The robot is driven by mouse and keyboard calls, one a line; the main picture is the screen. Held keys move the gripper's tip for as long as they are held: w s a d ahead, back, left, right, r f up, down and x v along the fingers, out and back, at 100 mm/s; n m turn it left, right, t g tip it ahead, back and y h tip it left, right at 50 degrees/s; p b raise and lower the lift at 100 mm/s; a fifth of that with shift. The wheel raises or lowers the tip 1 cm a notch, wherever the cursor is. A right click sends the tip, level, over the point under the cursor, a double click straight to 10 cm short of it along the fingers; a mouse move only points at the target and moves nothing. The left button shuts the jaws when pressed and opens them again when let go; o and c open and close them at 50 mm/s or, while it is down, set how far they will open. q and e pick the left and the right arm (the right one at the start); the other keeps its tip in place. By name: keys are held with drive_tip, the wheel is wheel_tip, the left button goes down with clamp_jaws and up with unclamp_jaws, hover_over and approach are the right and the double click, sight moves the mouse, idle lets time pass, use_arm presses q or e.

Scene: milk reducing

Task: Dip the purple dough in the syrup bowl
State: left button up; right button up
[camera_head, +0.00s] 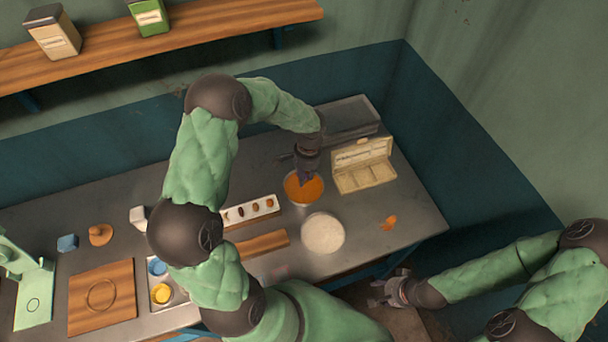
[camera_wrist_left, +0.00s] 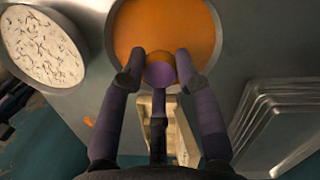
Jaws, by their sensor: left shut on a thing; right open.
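The syrup bowl (camera_head: 293,192) stands on the metal table and holds orange syrup. It also fills the upper middle of the left wrist view (camera_wrist_left: 135,28). My right gripper (camera_head: 388,290) is open and empty, off the table's front edge at the right.
A white speckled round dish (camera_head: 323,233) stands close in front of the bowl. A cream divided box (camera_head: 364,168) stands right of it, and a grey tray (camera_head: 345,118) lies behind. A white strip with several small pieces (camera_head: 234,217) lies left. An orange piece (camera_head: 389,223) lies at right.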

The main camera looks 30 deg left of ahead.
use_arm(q)
drive_tip(key=shift+r, duration=0.1)
drive_tip(key=shift+r+p, duration=1.3)
drive_tip(key=shift+r, duration=0.65)
drive_tip(key=shift+s, duration=0.1)
